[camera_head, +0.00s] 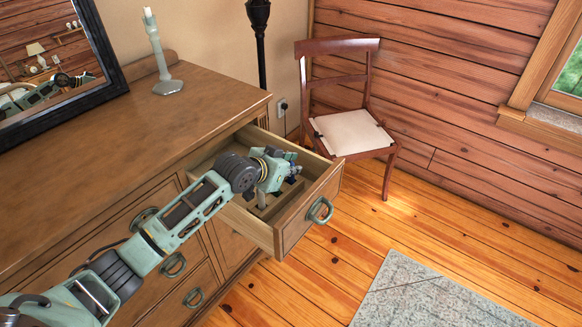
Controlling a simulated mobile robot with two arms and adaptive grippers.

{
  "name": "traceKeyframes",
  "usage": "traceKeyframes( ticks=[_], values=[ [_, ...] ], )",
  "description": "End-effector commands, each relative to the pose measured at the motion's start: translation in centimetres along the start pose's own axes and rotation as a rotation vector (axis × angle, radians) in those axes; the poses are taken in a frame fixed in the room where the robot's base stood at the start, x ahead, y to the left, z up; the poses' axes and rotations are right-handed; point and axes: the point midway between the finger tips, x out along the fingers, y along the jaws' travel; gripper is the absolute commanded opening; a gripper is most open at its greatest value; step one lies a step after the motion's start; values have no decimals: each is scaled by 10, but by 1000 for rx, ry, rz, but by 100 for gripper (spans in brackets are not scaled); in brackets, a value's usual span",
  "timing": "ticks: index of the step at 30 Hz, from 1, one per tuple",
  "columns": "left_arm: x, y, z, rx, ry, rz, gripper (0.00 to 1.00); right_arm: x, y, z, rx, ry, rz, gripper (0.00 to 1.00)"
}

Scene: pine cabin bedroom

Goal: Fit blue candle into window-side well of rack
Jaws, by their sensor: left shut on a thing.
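My left gripper (285,176) reaches down into the open top drawer of the dresser. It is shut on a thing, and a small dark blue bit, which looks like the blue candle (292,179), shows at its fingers. Most of the candle is hidden by the gripper, so I cannot tell its tilt or whether it touches the rack. Wooden divider pieces that look like the rack (265,208) lie in the drawer, partly hidden behind my arm. The separate wells cannot be made out. My right gripper is not in view.
The drawer front (310,212) stands out from the dresser (130,165). A pale green candlestick (160,60) and a black-framed mirror (60,60) stand on top. A chair (350,125) is behind, the window (565,75) at right. A grey rug (430,290) lies on the floor.

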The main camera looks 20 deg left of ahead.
Motion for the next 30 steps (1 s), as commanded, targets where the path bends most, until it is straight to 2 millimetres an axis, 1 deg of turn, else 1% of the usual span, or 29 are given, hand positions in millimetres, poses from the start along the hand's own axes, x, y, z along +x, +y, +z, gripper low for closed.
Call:
traceKeyframes(
  ticks=[6,7,13,21,24,26,30],
  values=[
    [1,0,2,-1,0,0,0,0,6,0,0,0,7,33],
    [1,0,2,-1,0,0,15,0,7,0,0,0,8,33],
    [1,0,1,0,0,0,32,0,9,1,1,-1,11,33],
    [1,0,1,0,1,0,33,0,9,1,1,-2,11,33],
    [-1,0,-2,0,2,0,33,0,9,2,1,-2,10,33],
    [-6,-1,-1,1,1,-1,33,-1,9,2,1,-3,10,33],
    [-25,-1,-1,1,0,-1,33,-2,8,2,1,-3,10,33]
  ],
)
